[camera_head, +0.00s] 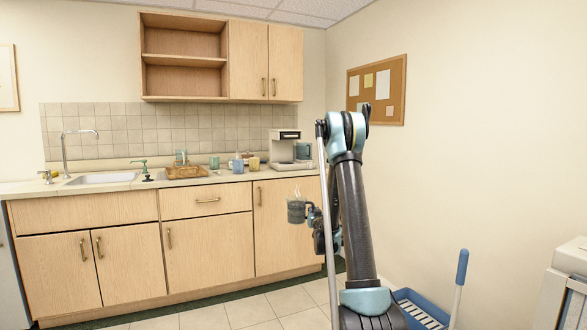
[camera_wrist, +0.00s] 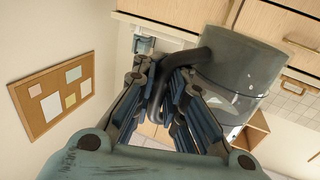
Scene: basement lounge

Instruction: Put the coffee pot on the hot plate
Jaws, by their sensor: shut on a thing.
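The coffee pot (camera_head: 297,212) is a grey, see-through pot held in the air in front of the lower cabinets. It looks roughly upright in the head view. In the wrist view, the pot (camera_wrist: 238,72) fills the upper right, and its dark curved handle runs between my fingers. My gripper (camera_head: 312,215) is shut on that handle; its blue-padded fingers (camera_wrist: 172,90) show close up. A coffee machine (camera_head: 284,146) stands on the counter at the back right. Its base (camera_head: 292,166) shows, but I cannot make out the hot plate surface clearly. The pot is apart from the machine and below counter height.
Mugs (camera_head: 238,166), a wooden tray (camera_head: 186,172) and a sink (camera_head: 103,178) are on the counter left of the machine. A wall cabinet (camera_head: 186,62) hangs above. A blue mop bucket (camera_head: 420,308) stands by my arm. Floor is clear before the cabinets.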

